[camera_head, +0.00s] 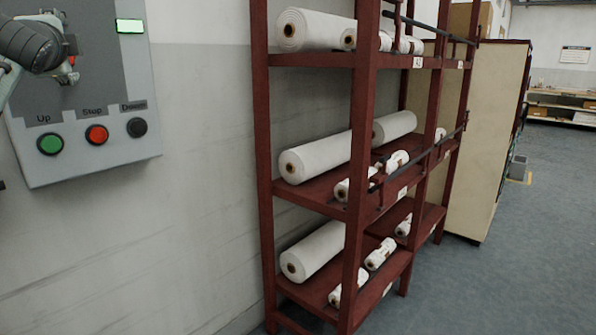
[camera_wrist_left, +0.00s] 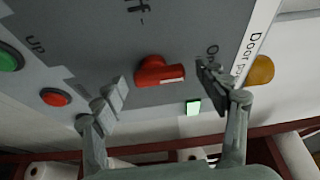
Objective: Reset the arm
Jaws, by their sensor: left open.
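A grey wall control panel (camera_head: 95,161) fills the upper left of the head view. It has a green Up button (camera_head: 50,144), a red Stop button (camera_head: 97,135) and a dark Down button (camera_head: 137,128). My left gripper (camera_wrist_left: 162,86) is open in the wrist view, one finger on each side of a red rotary knob (camera_wrist_left: 158,72), and apart from it. My left arm's end (camera_head: 35,45) hides part of the panel in the head view. A green indicator (camera_head: 130,26) is lit; it also shows in the wrist view (camera_wrist_left: 193,107). My right gripper is out of view.
A dark red shelf rack (camera_head: 362,120) stands right of the panel, with white wadding rolls (camera_head: 315,155) on its levels. A beige cabinet (camera_head: 490,150) stands behind it. A yellow button (camera_wrist_left: 261,70) lies near the right finger in the wrist view.

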